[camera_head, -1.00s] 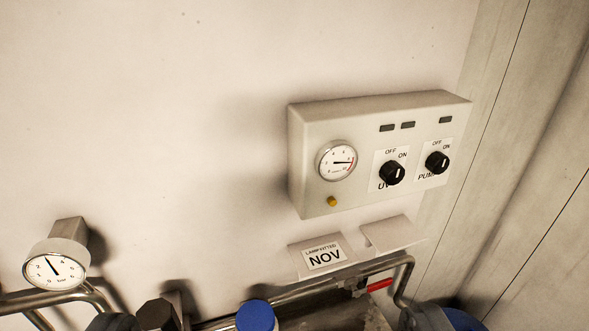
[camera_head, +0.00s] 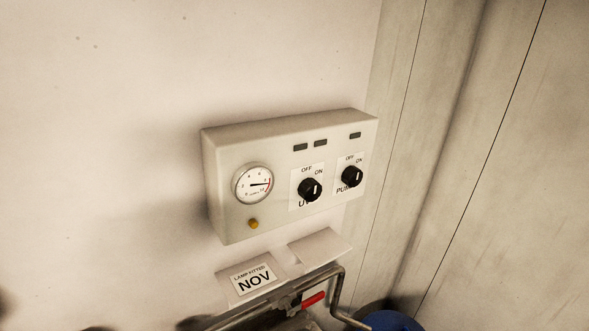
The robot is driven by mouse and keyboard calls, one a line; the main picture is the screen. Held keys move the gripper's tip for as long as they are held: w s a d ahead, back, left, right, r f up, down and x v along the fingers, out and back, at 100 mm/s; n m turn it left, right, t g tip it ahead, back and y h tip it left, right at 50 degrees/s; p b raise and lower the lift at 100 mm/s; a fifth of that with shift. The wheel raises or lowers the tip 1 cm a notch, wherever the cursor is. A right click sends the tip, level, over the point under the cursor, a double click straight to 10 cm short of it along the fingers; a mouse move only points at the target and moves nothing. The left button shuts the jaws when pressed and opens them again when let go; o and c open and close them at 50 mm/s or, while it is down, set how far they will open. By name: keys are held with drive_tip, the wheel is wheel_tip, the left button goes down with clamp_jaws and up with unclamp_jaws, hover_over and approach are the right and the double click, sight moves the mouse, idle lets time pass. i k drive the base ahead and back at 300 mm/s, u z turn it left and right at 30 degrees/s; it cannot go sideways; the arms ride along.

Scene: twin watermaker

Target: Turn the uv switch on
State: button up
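The UV switch (camera_head: 310,189) is a black rotary knob on a white label marked OFF and ON, with UV below it. It sits on the front of a pale control box (camera_head: 232,219) on the wall, near the picture's middle. A short white mark shows on the right part of its face; I cannot tell for sure which setting it points to. A similar black PUMP knob (camera_head: 352,177) is to its right. My gripper is not in view, and nothing is seen touching the UV switch.
A round gauge (camera_head: 253,184) and a yellow button (camera_head: 253,224) are left of the knobs. A panelled wall (camera_head: 440,150) stands at right. The air before the box looks clear.

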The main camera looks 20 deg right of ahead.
sight(310, 190)
drive_tip(key=u, duration=1.25)
drive_tip(key=k, duration=0.9)
drive_tip(key=z, duration=1.35)
drive_tip(key=i, duration=1)
drive_tip(key=u, duration=0.05)
